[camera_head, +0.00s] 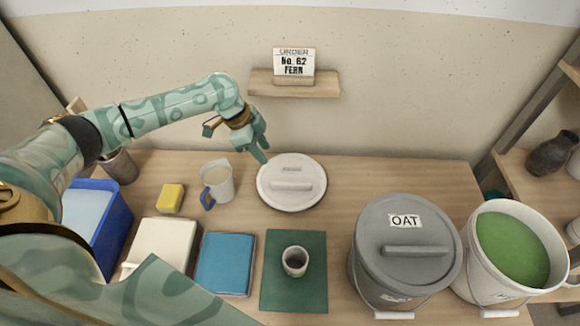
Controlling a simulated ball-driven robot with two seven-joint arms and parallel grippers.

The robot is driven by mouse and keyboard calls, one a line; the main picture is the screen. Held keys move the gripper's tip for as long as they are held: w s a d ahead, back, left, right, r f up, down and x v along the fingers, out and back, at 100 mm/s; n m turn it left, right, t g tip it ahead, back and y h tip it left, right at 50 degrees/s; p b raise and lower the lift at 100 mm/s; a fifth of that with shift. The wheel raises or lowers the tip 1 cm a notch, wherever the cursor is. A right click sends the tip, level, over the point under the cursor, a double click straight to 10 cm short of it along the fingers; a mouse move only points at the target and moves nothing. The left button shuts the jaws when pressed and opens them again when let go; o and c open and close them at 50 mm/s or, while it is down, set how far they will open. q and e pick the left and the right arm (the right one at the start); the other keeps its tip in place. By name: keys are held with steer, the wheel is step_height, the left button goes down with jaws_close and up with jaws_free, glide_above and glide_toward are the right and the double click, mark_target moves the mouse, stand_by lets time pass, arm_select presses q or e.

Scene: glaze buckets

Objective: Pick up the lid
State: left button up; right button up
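A round white lid (291,196) with a bar handle and a small label lies flat on the table, right of the mug. A grey lid (405,265) with a bar handle sits on the bucket marked OAT. My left gripper (236,145) hangs above the back of the table, up and left of the white lid. Its fingers look spread apart with nothing between them. One finger comes close to the white lid's back left edge in the picture; I see no grip on it. My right gripper is not in view.
An open white bucket (465,262) of green glaze stands beside the OAT bucket (362,278) at right. A mug (222,188) and yellow sponge (170,198) are left of the white lid. A small cup (295,262) stands on a green mat (310,297). A card reads FERN (296,69).

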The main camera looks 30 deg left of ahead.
arm_select(q)
steer(key=b, duration=0.2)
glide_toward(287, 183)
steer(key=x, duration=0.1)
steer(key=b+x, duration=0.2)
steer(key=shift+s+d+f, duration=0.1)
steer(key=shift+s+f, duration=0.1)
steer(key=shift+f, duration=0.05)
steer(key=shift+d+f, duration=0.2)
steer(key=shift+f, duration=0.1)
steer(key=b+x, duration=0.1)
steer(key=x, duration=0.2)
steer(key=b+x, duration=0.1)
steer(key=x, duration=0.1)
steer(key=shift+w+a+f+b, duration=0.1)
steer(key=shift+w+b, duration=0.2)
steer(key=shift+b, duration=0.05)
steer(key=shift+s, duration=0.1)
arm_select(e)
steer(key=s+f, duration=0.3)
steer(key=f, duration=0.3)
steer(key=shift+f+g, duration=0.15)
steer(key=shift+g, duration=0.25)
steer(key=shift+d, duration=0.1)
arm_select(q)
jaws_close()
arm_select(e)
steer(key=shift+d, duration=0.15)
